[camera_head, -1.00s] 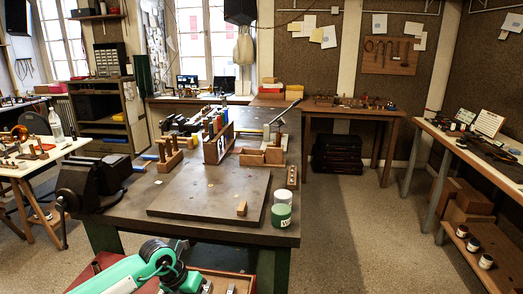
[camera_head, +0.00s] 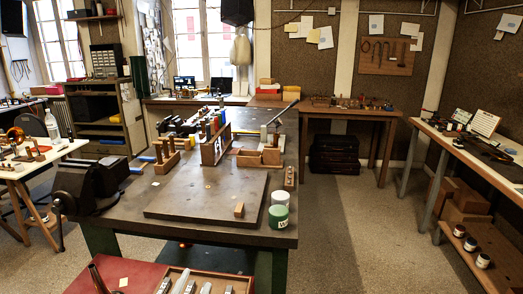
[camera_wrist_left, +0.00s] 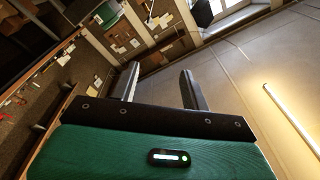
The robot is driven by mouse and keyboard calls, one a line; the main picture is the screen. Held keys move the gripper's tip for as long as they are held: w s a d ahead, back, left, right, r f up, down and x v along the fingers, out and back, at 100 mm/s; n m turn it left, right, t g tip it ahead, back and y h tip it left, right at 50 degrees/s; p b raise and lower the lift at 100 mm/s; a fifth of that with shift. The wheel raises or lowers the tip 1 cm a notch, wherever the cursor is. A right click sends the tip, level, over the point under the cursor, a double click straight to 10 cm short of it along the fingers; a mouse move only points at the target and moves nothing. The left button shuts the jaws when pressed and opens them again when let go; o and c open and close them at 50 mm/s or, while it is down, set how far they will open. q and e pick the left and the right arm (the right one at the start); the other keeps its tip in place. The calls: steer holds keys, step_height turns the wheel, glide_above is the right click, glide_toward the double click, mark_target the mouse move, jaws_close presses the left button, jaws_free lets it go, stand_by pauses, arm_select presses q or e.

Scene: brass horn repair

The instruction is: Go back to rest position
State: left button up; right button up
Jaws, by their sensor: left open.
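My left gripper (camera_wrist_left: 160,68) shows in the left wrist view with its two dark fingers apart and nothing between them. It is in the air, tilted, with the room's walls, a window and the ceiling behind it. A lit strip glows on its green body. In the head view I cannot make out the left gripper for certain, and the green arm does not show there. My right gripper is in neither view.
The dark workbench (camera_head: 110,226) carries a flat board (camera_head: 205,205), a small wooden block (camera_head: 239,210), a green-and-white jar (camera_head: 279,217), wooden racks and a vise (camera_head: 85,185). A red surface with a tool tray (camera_head: 260,284) is nearest.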

arm_select(q)
steer(key=s+a+f+n+g+y, duration=0.5)
steer(key=s+a+f+n+g, duration=0.25)
steer(key=s+f, duration=0.45)
steer(key=s+f+g+h, duration=0.1)
steer(key=s+f+g, duration=0.3)
steer(key=s, duration=0.3)
steer(key=s+f+g+h, duration=0.1)
steer(key=s+f+g, duration=0.25)
steer(key=s, duration=0.45)
step_height(320, 180, down, 31)
steer(key=g, duration=0.2)
steer(key=s+a+f+g, duration=0.1)
steer(key=s+a+f, duration=0.2)
steer(key=s+f, duration=1.4)
steer(key=shift+s+a+f+p, duration=0.15)
steer(key=shift+s+f+p, duration=0.3)
steer(key=shift+s, duration=0.65)
